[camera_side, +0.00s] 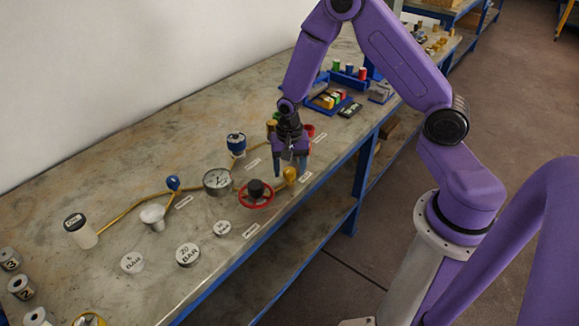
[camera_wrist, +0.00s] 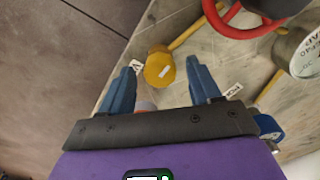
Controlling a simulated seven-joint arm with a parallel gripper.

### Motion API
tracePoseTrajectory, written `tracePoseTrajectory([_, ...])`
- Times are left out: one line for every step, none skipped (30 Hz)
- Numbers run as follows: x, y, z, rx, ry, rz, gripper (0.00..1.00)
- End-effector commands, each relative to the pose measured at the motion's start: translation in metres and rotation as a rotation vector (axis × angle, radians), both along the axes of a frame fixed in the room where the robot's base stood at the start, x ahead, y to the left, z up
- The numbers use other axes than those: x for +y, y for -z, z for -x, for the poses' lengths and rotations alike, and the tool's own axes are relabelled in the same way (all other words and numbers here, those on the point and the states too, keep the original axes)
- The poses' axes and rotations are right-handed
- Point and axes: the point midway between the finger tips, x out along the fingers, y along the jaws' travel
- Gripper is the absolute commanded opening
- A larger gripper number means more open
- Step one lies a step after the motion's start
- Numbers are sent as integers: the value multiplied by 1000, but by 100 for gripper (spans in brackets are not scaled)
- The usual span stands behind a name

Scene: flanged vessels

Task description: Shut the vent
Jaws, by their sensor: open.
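No label reads clearly enough to tell which fitting is the vent. My gripper (camera_side: 290,168) points down, open and empty, above the pipework near the bench's front edge. A yellow knob (camera_side: 291,174) stands on the pipe just below the fingertips. In the wrist view the yellow knob (camera_wrist: 159,68) shows beyond and between the spread fingers (camera_wrist: 160,78), apart from them. A red handwheel (camera_side: 257,194) with a black hub is left of the yellow knob. A blue-handled valve (camera_side: 173,184) stands farther left, and a red fitting (camera_side: 309,131) is behind my gripper.
A pressure gauge (camera_side: 217,181) stands beside the handwheel. A blue-topped fitting (camera_side: 236,143) is behind it, and a white cup (camera_side: 152,217) and labelled bottle (camera_side: 80,230) are left. Round weights (camera_side: 188,254) sit in front. Blue trays (camera_side: 327,99) lie behind my gripper.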

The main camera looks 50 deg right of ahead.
Motion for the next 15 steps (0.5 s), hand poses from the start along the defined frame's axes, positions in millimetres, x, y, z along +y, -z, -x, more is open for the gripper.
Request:
tracePoseTrajectory([0, 0, 0, 0, 0, 0, 63])
tracePoseTrajectory([0, 0, 0, -1, 0, -1, 63])
tracePoseTrajectory([0, 0, 0, -1, 0, -1, 63])
tracePoseTrajectory([0, 0, 0, -1, 0, -1, 63])
tracePoseTrajectory([0, 0, 0, -1, 0, -1, 63])
tracePoseTrajectory([0, 0, 0, -1, 0, -1, 63])
tracePoseTrajectory([0, 0, 0, -1, 0, -1, 60])
tracePoseTrajectory([0, 0, 0, -1, 0, -1, 50])
tracePoseTrajectory([0, 0, 0, -1, 0, -1, 37])
tracePoseTrajectory([0, 0, 0, -1, 0, -1, 27])
tracePoseTrajectory([0, 0, 0, -1, 0, -1, 17])
tracePoseTrajectory([0, 0, 0, -1, 0, -1, 7])
tracePoseTrajectory([0, 0, 0, -1, 0, -1, 7])
tracePoseTrajectory([0, 0, 0, -1, 0, -1, 7])
tracePoseTrajectory([0, 0, 0, -1, 0, -1, 7])
